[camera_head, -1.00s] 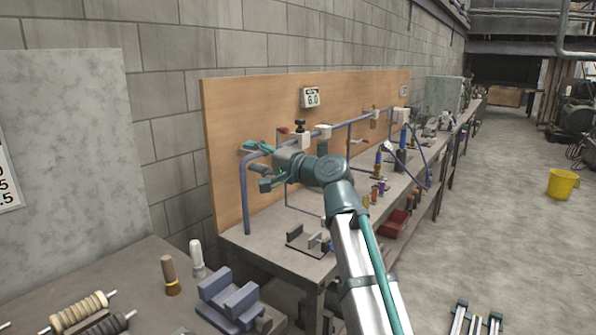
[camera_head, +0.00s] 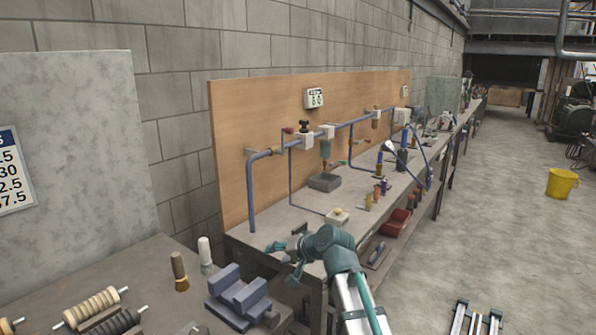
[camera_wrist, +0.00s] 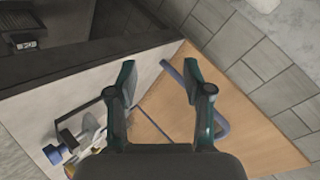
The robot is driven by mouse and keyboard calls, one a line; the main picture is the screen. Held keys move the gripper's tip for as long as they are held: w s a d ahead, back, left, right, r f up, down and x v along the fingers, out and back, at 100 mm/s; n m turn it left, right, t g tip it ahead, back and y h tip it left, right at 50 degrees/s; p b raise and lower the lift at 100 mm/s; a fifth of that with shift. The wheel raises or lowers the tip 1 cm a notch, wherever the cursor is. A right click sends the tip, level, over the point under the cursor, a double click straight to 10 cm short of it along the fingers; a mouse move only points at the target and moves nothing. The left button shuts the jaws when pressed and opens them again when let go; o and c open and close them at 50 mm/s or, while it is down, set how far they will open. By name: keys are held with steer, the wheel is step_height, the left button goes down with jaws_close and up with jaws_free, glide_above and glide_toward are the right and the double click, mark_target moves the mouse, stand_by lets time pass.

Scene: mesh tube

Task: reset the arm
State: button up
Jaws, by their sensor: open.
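My gripper (camera_head: 284,259) is at the front edge of the workbench (camera_head: 290,218) in the head view, low and pointing left. My arm comes up from the bottom of the picture behind it. In the wrist view my gripper (camera_wrist: 158,85) has its two teal and dark fingers spread apart, with nothing between them. Past the fingers that view shows the wooden board (camera_wrist: 250,128) and a blue pipe (camera_wrist: 221,122) at a slant.
A blue pipe (camera_head: 251,190) runs along the wooden board (camera_head: 232,130). A grey block fixture (camera_head: 240,296) sits on the near bench, left of my gripper. A yellow bucket (camera_head: 561,183) stands on the floor.

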steer(key=s+d+f+g+h+p, duration=0.15)
steer(key=s+d+f, duration=0.35)
steer(key=f, duration=0.7)
steer(key=s+d+f+n+g+h, duration=0.1)
steer(key=s+d+f+g+h, duration=0.4)
steer(key=f, duration=0.7)
steer(key=s+d+f+y, duration=0.1)
steer(key=s+d+f, duration=0.2)
steer(key=s+f, duration=0.7)
steer(key=s+d+f+g+h+p, duration=0.1)
steer(key=s+d+f+g, duration=0.1)
steer(key=s+f, duration=0.4)
steer(key=s+d+f+g+h+p, duration=0.1)
steer(key=s+d+f+g, duration=0.2)
steer(key=s+f, duration=0.4)
steer(key=s+d+f+g+h+p, duration=0.1)
steer(key=s+d+f, duration=0.3)
steer(key=s, duration=1.4)
step_height(320, 180, down, 2)
steer(key=shift+s+f+g, duration=0.15)
steer(key=shift+s+g, duration=0.25)
steer(key=shift+g, duration=0.45)
